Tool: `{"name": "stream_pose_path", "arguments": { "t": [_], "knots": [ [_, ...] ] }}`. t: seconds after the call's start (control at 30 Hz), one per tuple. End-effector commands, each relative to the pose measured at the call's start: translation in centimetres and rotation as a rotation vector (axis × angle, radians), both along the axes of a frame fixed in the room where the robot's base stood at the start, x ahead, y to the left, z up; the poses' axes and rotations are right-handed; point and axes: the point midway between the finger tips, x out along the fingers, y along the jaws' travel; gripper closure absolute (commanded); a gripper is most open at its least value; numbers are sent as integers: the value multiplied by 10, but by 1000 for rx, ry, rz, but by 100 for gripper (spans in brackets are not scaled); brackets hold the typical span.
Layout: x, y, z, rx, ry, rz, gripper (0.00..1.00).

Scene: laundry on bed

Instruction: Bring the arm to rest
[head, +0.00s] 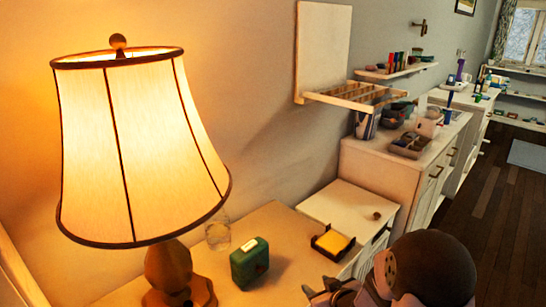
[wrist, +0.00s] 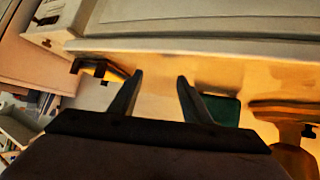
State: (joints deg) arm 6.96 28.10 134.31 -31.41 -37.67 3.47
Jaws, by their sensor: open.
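My gripper (head: 328,291) is at the bottom edge of the head view, in front of the bedside table, partly cut off by the frame. In the wrist view my gripper (wrist: 160,76) shows two dark fingers spread apart with nothing between them. A dark green box (head: 249,263) stands on the table left of the gripper. Part of the green box (wrist: 222,109) shows behind the right finger in the wrist view. The gripper looks apart from everything on the table.
A lit lamp (head: 130,150) stands at the left on the tabletop (head: 268,222). A clear glass (head: 218,234) stands behind the green box. A dark tray (head: 318,246) with a yellow pad (head: 333,242) lies near the right edge. Cabinets and shelves line the wall beyond.

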Motion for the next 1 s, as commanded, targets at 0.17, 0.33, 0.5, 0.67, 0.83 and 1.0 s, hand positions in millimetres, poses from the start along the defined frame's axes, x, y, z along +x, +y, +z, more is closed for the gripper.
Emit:
{"name": "stream_pose_path", "arguments": {
  "t": [0.17,0.33,0.5,0.67,0.83,1.0],
  "knots": [
    [-31,-26,3,-79,165,-126,56],
    [-84,-43,5,-117,363,-240,56],
    [-154,-44,9,-118,590,-330,56],
    [-216,-34,16,-97,777,-376,56],
    [-270,-20,35,-66,941,-392,56],
    [-267,-21,78,-70,936,-392,56]
  ]
}}
